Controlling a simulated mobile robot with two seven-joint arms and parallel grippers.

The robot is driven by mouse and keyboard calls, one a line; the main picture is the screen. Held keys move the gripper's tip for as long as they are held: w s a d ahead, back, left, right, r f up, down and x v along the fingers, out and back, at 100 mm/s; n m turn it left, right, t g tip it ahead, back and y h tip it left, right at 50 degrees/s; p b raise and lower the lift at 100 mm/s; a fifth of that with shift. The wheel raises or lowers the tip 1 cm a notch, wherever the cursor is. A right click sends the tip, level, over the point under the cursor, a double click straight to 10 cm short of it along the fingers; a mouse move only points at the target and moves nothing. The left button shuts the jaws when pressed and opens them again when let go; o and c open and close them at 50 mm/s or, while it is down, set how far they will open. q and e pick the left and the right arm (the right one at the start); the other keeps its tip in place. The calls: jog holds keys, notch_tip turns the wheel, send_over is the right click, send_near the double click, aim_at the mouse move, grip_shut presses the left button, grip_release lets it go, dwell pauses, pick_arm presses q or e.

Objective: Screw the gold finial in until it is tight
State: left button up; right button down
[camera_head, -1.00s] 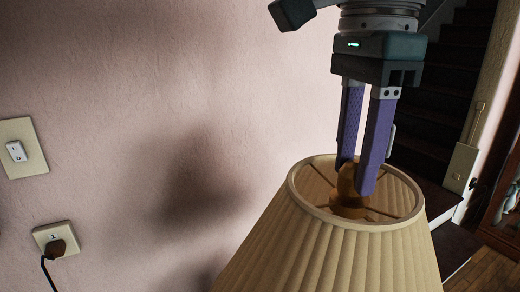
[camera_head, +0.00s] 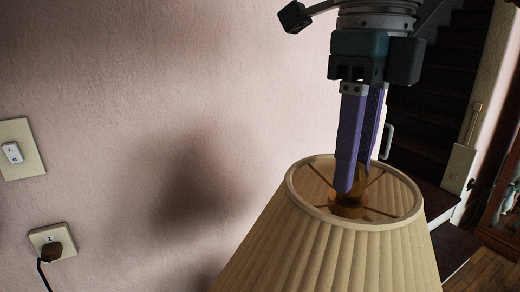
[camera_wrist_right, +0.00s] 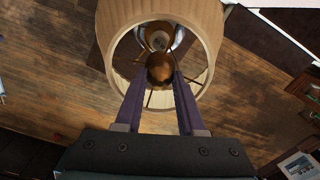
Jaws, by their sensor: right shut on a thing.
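The gold finial (camera_head: 360,181) stands at the centre of the lampshade's top ring, partly hidden by my fingers. In the right wrist view the finial (camera_wrist_right: 160,67) shows as a brown-gold knob between my fingertips. My right gripper (camera_head: 354,178) points straight down from above and is shut on the finial, with its purple fingers reaching into the shade's top opening. The pleated cream lampshade (camera_head: 330,255) is upright, with thin spokes running from its rim to the middle. My left gripper is not in either view.
Dark stairs (camera_head: 432,115) rise behind at right. The wooden floor (camera_wrist_right: 60,70) shows around the shade from above.

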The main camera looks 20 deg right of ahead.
jog(key=m, duration=0.5)
jog(key=shift+f+m, duration=0.15)
jog(key=shift+m, duration=0.25)
jog(key=m, duration=0.3)
jog(key=shift+m+p, duration=0.3)
jog(key=shift+p, duration=0.05)
jog(key=m, duration=0.5)
jog(key=shift+d+p, duration=0.1)
jog(key=shift+p, duration=0.3)
jog(key=m, duration=0.3)
jog(key=shift+f+m, duration=0.15)
jog(key=shift+m, duration=0.45)
jog(key=c, duration=0.6)
grip_release()
jog(key=shift+p, duration=0.3)
